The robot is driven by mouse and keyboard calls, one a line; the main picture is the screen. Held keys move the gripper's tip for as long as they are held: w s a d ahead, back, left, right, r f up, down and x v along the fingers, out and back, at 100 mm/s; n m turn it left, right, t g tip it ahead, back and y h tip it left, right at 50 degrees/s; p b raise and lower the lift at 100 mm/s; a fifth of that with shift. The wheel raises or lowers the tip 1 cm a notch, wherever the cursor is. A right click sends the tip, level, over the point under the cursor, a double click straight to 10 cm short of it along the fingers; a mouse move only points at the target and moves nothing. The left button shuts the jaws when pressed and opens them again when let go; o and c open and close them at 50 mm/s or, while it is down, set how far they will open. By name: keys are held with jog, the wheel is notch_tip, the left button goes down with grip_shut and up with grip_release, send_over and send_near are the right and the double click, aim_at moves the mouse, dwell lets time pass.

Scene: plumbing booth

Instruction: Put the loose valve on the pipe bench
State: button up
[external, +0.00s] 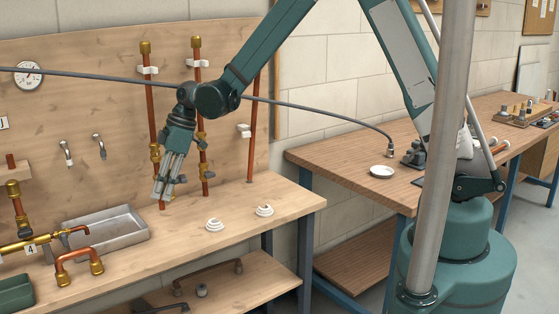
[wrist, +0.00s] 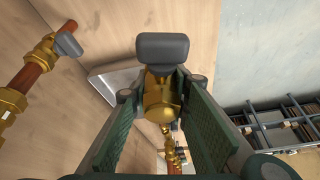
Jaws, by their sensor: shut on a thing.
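In the wrist view a brass valve (wrist: 160,97) with a grey handle (wrist: 162,47) sits between the two green finger pads of my gripper (wrist: 163,110). My gripper is shut on this valve. In the external view my gripper (external: 166,182) points down, held in front of the copper pipes and above the light wooden bench (external: 180,258) with the pipe board behind it. The valve's outline is hard to make out there among the fingers and pipes. The darker wooden bench (external: 335,158) stands to the right.
Copper pipes (external: 153,110) with brass fittings stand upright on the board (external: 100,90). A metal sink (external: 108,232), a copper U-bend (external: 78,262) and white coils (external: 214,224) occupy the light bench. A white dish (external: 382,172) sits on the darker bench. A long grey hose crosses the view.

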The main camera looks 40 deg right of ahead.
jog(key=s+a+f+n+b, duration=0.1)
jog(key=s+a+b, duration=0.1)
jog(key=a, duration=0.6)
jog(key=s+a+f+n+g+b, duration=0.1)
jog(key=s+a+n+b, duration=0.1)
jog(key=s+a, duration=0.3)
jog(key=shift+s+a+f, duration=0.15)
jog(key=shift+a+f, duration=0.05)
jog(key=shift+a, duration=1.75)
jog(key=shift+f, duration=0.15)
jog(key=shift+f+b, duration=0.6)
jog(key=shift+f, duration=2.4)
jog(key=shift+f, duration=1.9)
jog(key=shift+f+b, duration=0.15)
jog(key=shift+b, duration=0.25)
jog(key=o, duration=1)
